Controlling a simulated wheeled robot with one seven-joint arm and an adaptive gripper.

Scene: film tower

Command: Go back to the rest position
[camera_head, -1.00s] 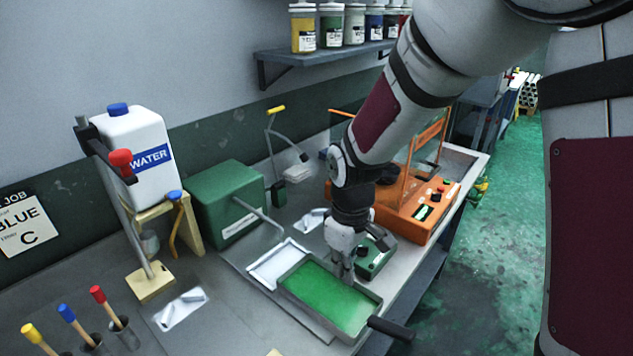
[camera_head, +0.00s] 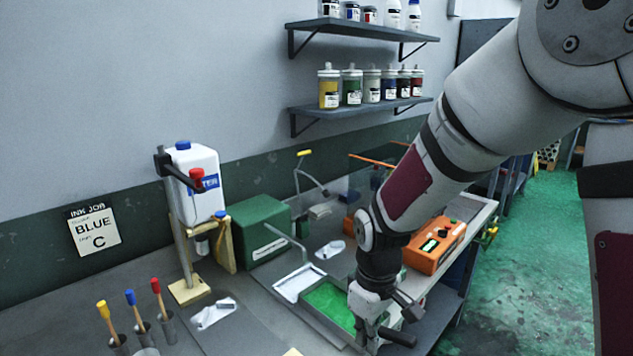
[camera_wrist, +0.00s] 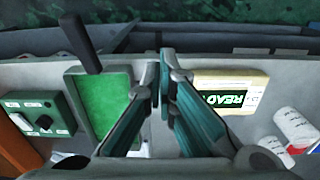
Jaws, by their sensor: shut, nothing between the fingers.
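My gripper (camera_head: 364,338) is shut and empty. In the head view it points down at the near right side of the green tray (camera_head: 329,306), covering part of it and sitting close to its dark handle (camera_head: 397,338). The wrist view shows my two fingers (camera_wrist: 162,65) together at the tips, beside the green tray (camera_wrist: 101,105). The tray's dark handle (camera_wrist: 80,42) points up there. How high the fingertips are above the bench is hard to tell.
A green box (camera_head: 260,230), a water jug (camera_head: 197,184) on a wooden stand and an orange device (camera_head: 434,246) stand around the tray. A card marked READ (camera_wrist: 230,92) lies right of my fingers. Shelves of jars (camera_head: 362,104) hang behind. Green floor is open at right.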

